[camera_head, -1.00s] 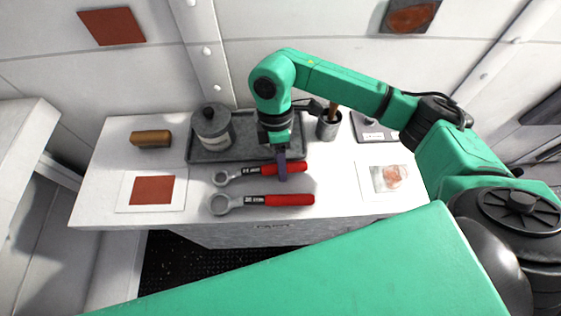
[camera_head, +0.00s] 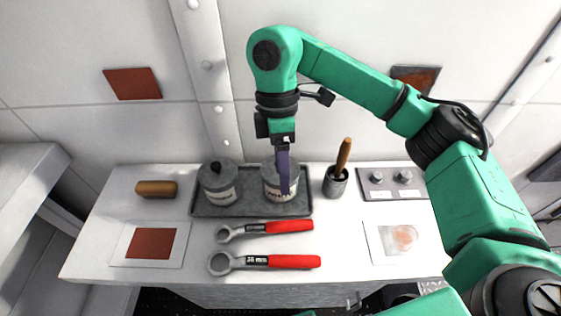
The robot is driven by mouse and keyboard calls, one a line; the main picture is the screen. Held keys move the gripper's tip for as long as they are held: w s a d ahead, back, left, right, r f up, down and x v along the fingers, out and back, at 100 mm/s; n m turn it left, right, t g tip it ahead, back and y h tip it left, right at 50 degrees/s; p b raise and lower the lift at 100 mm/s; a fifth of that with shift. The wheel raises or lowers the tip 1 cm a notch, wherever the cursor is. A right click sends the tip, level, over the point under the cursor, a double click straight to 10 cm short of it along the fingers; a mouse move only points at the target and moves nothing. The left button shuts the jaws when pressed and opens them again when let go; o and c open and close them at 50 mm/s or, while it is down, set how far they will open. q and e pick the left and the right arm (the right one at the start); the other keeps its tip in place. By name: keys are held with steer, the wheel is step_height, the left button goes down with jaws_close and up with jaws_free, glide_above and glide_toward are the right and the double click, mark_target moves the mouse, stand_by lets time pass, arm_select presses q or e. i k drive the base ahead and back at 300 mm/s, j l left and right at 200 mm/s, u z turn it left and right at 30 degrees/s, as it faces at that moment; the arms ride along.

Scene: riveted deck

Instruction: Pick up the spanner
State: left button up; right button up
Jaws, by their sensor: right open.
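Two spanners with red handles and grey ring ends lie side by side on the white bench top. The far spanner (camera_head: 290,226) is the smaller; its size label is too small to read. The near spanner (camera_head: 292,261) is larger, with a label that seems to read 38 mm. Both have their rings to the left and handles to the right. My right gripper (camera_head: 284,192) points down above the tray, in front of a canister, beyond the far spanner in the picture. It is open with nothing visible in it. My left gripper is not in view.
A dark tray (camera_head: 235,211) holds two labelled canisters, the left one (camera_head: 218,184) lidded. A pot with a wooden-handled tool (camera_head: 337,180) and a knobbed plate (camera_head: 391,183) stand right. A brush-like block (camera_head: 156,188) and cards with a red square (camera_head: 150,243) and stained patch (camera_head: 397,240) lie around.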

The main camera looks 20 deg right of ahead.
mark_target(272, 261)
steer(key=k, duration=1.5)
